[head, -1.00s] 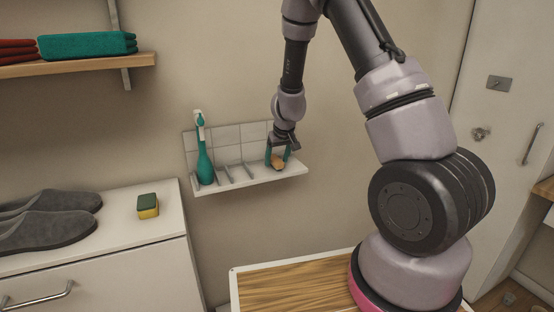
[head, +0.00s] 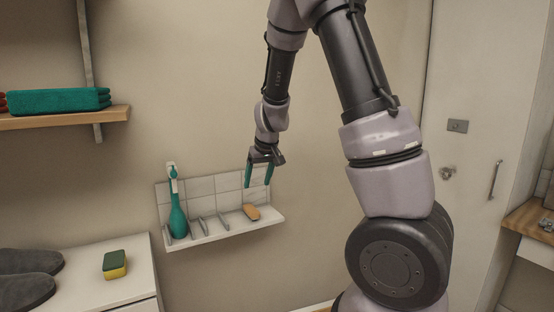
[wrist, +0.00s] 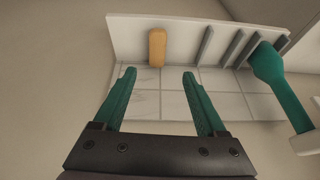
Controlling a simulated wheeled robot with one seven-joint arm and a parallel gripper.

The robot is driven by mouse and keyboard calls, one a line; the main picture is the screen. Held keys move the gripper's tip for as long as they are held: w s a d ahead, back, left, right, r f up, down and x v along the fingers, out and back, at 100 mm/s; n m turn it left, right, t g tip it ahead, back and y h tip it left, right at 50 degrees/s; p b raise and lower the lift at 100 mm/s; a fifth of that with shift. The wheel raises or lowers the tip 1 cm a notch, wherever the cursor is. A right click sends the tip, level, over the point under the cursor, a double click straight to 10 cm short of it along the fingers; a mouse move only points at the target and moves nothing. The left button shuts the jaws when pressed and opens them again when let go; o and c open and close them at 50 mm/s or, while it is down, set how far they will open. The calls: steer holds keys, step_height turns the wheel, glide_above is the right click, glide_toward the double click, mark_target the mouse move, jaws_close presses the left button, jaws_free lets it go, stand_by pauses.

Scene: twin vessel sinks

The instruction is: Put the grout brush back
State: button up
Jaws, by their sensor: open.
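The grout brush seems to be the small tan block (head: 251,212) lying in the right end bay of the white wall rack (head: 215,236), right of the thin dividers. It also shows in the wrist view (wrist: 157,47), flat against the rack, past my fingertips. My gripper (head: 259,184) is open and empty, above the rack and apart from the block. Its teal fingers (wrist: 159,74) have bare tile between them in the wrist view. The bristles of the block cannot be made out.
A teal long-necked brush (head: 178,216) stands in the rack's left end bay. Several thin grey dividers (head: 198,226) stand between. A yellow-green sponge (head: 115,265) and grey slippers (head: 28,280) are on the white cabinet at left. A shelf with teal towels (head: 60,100) hangs above.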

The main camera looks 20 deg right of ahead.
steer(key=s+d+r+m+t+y, duration=0.1)
steer(key=s+d+r+m+y, duration=0.15)
steer(key=s+r, duration=1.2)
steer(key=s+d+r+m+t+h, duration=0.1)
steer(key=s+r+m, duration=0.1)
steer(key=s, duration=0.4)
steer(key=s+d+r+m, duration=0.1)
steer(key=s+r, duration=0.3)
steer(key=s, duration=0.2)
steer(key=shift+d+r+m+t+h, duration=0.15)
steer(key=shift+r+m+t+h, duration=0.1)
steer(key=shift+m+t+h, duration=0.15)
steer(key=shift+w, duration=0.1)
